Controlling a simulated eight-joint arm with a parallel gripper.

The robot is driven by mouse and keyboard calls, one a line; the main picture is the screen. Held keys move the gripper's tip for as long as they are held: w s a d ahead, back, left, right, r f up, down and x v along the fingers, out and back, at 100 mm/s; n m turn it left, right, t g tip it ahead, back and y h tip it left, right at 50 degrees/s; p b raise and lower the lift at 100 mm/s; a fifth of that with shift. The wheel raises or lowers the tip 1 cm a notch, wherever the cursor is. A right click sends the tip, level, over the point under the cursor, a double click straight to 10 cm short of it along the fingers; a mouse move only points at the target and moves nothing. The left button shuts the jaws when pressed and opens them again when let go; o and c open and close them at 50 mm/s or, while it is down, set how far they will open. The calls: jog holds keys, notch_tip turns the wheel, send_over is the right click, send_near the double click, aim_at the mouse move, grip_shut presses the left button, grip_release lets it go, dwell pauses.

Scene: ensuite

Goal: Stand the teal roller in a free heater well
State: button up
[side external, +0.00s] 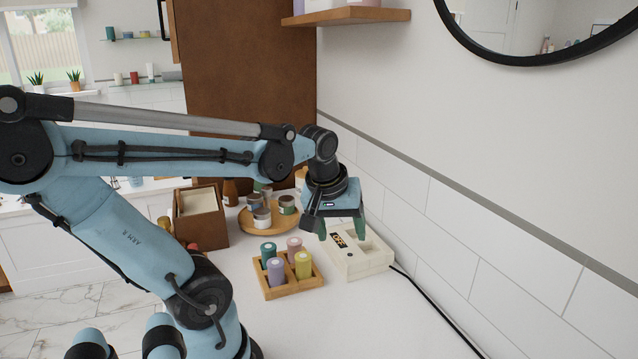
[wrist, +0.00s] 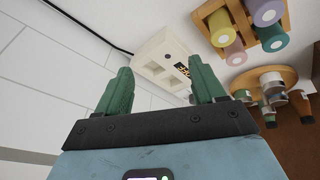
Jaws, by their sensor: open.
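The teal roller (side external: 268,252) stands upright in a wooden rack (side external: 290,289), at its back left in the side view. It also shows in the wrist view (wrist: 272,38). The white heater (side external: 360,263) with a lit display sits to the right of the rack, against the wall; in the wrist view it lies beyond my fingers (wrist: 157,48). A recess shows in its top, but I cannot make out all its wells. My gripper (side external: 340,228) is open and empty above the heater, its green fingers (wrist: 163,82) apart and pointing down. It is clear of the teal roller.
Pink (side external: 294,243), purple (side external: 277,271) and yellow (side external: 303,264) rollers share the rack. Behind stands a round wooden tray (side external: 268,226) with several tins, beside a brown box (side external: 202,222). A black cord (side external: 440,310) runs from the heater. The front counter is clear.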

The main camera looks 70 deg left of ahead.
jog(key=s+a+n+g, duration=0.3)
jog(key=s+a+n, duration=0.1)
jog(key=a+n, duration=0.35)
jog(key=n+g+h, duration=0.1)
jog(key=n+g, duration=0.1)
jog(key=n, duration=0.6)
send_near(268, 246)
jog(key=f, duration=0.2)
jog(key=s+f, duration=0.1)
jog(key=f, duration=0.2)
jog(key=shift+d, duration=0.1)
jog(key=shift+a+f, duration=0.25)
jog(key=shift+f, duration=0.65)
jog(key=shift+a+f, duration=0.25)
jog(key=shift+f, duration=0.65)
jog(key=shift+s+f, duration=0.1)
jog(key=shift+f, duration=0.7)
jog(key=c, duration=1.1)
jog(key=shift+c, duration=0.2)
